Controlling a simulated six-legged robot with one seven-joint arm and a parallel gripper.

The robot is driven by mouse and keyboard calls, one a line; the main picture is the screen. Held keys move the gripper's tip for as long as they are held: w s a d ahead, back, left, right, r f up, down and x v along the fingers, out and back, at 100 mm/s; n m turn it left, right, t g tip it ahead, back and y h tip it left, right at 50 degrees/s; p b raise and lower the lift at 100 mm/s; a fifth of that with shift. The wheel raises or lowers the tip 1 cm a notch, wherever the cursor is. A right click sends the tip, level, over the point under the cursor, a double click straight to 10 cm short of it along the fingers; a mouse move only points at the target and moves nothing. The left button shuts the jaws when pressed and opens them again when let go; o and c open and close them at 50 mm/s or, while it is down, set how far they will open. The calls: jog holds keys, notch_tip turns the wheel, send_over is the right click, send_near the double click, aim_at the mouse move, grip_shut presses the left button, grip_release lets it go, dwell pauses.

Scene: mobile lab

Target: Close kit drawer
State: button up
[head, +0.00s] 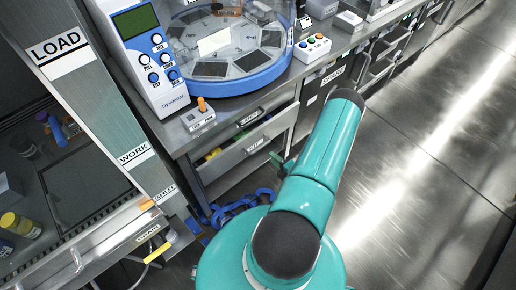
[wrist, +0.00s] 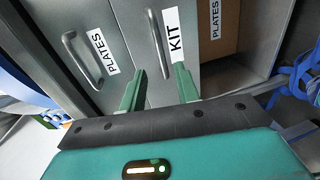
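The kit drawer (head: 238,152) is below the worktop in the head view, its grey front standing out from the cabinet. Small yellow and green items show inside it, so it is at least partly open. In the wrist view its front carries a KIT label (wrist: 175,36) and a long bar handle (wrist: 157,42). My gripper (wrist: 160,72) has its two green fingers apart, close to the drawer front, one on each side of the handle's lower end. I cannot tell whether they touch the drawer. My arm hides most of the gripper in the head view.
A PLATES drawer (wrist: 82,62) with its own handle is beside the kit drawer. An open shelf holds a brown PLATES box (wrist: 220,30). Blue tubing (head: 232,207) lies on the floor below. A round blue-rimmed machine (head: 235,85) stands on the worktop. The floor at right is clear.

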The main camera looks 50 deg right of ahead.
aim_at(261, 148)
jog(key=x, duration=1)
jog(key=shift+w, duration=0.1)
jog(key=shift+c, duration=0.2)
grip_shut()
